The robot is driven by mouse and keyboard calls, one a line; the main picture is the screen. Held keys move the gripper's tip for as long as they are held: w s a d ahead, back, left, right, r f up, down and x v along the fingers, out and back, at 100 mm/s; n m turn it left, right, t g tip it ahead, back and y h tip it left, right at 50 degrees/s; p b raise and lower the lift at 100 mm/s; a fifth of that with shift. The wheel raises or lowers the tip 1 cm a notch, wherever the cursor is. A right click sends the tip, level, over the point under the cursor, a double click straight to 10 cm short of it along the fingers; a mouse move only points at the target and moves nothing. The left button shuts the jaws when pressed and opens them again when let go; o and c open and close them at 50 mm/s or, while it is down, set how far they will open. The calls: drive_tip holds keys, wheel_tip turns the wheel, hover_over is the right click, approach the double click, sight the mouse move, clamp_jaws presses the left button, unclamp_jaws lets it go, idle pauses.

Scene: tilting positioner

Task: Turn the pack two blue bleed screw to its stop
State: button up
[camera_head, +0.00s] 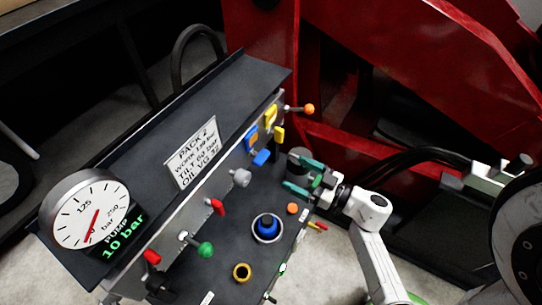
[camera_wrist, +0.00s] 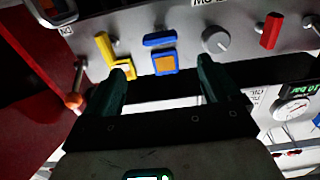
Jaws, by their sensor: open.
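The panel marked PACK 2 (camera_head: 192,155) carries a blue wing-like handle (camera_head: 261,157), the likely bleed screw, near a blue plate (camera_head: 252,136). In the wrist view the blue handle (camera_wrist: 160,40) lies flat, beside a blue-framed plate with an orange middle (camera_wrist: 165,62). My gripper (camera_head: 304,177) is open and empty, apart from the panel face. In the wrist view its two dark green fingers (camera_wrist: 162,76) point at the panel, with the blue handle and plate between and beyond them. Nothing hides the handle there.
A yellow handle (camera_wrist: 105,47) stands beside the blue one, with a grey knob (camera_wrist: 215,40) on the other side. Red (camera_head: 216,206) and green (camera_head: 205,249) levers and a blue-capped port (camera_head: 267,228) lie nearby. A pressure gauge (camera_head: 88,212) is at left; a red frame (camera_head: 400,70) stands behind.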

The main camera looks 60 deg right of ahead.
sight(266, 158)
drive_tip(key=w, duration=1)
drive_tip(key=shift+w+a+b, duration=0.2)
drive_tip(key=shift+w+b, duration=0.15)
drive_tip(key=shift+b, duration=0.05)
drive_tip(key=shift+c, duration=0.4)
drive_tip(key=c, duration=0.9)
